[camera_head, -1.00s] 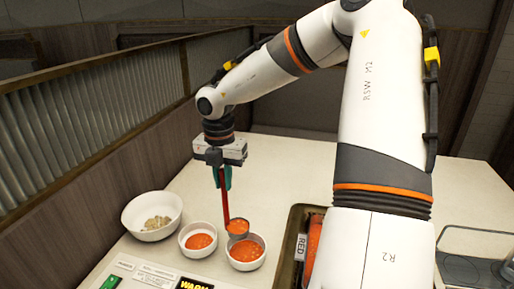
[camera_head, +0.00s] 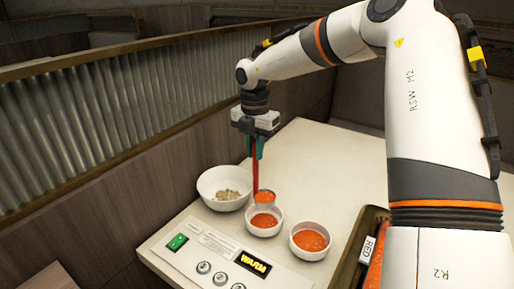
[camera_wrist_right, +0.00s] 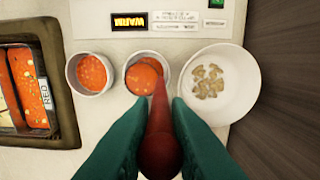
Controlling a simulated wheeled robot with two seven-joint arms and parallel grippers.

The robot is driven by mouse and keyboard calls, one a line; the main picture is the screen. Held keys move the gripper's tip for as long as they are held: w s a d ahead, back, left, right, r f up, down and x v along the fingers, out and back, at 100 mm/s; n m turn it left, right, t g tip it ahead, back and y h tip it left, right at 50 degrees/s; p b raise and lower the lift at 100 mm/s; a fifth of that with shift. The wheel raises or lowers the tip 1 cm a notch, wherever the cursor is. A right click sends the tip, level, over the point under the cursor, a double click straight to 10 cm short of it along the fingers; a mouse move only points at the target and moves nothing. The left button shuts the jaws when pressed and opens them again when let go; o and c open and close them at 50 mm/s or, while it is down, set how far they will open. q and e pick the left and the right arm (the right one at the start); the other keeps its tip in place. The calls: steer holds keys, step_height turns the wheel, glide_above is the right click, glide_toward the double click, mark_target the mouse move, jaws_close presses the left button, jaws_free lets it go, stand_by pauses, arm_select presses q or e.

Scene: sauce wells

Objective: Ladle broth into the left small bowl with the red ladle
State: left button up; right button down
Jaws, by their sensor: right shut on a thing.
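My right gripper (camera_head: 256,150) is shut on the handle of the red ladle (camera_head: 256,176) and holds it upright. The ladle's cup holds orange-red broth and appears over the back rim of the left small bowl (camera_head: 264,231); whether it touches cannot be told. That white bowl has orange-red broth in it. The right small bowl (camera_head: 309,255) also holds broth. In the right wrist view, the green fingers (camera_wrist_right: 160,112) grip the ladle handle (camera_wrist_right: 160,135), which points at the left small bowl (camera_wrist_right: 129,86). My left gripper is not in view.
A larger white bowl (camera_head: 208,194) with pale brownish pieces stands left of the small bowls. A broth well labelled RED (camera_head: 345,275) is at the right. A panel reading WARM (camera_head: 215,262) lies in front. The counter behind the bowls is clear.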

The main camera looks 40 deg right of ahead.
steer(key=n+p, duration=0.1)
steer(key=n, duration=0.1)
steer(key=a+f+n+p, duration=0.1)
steer(key=n, duration=0.1)
steer(key=n+p, duration=0.1)
steer(key=shift+s+a+f+n, duration=0.3)
steer(key=shift+f+n, duration=0.1)
stand_by(0.6)
stand_by(0.3)
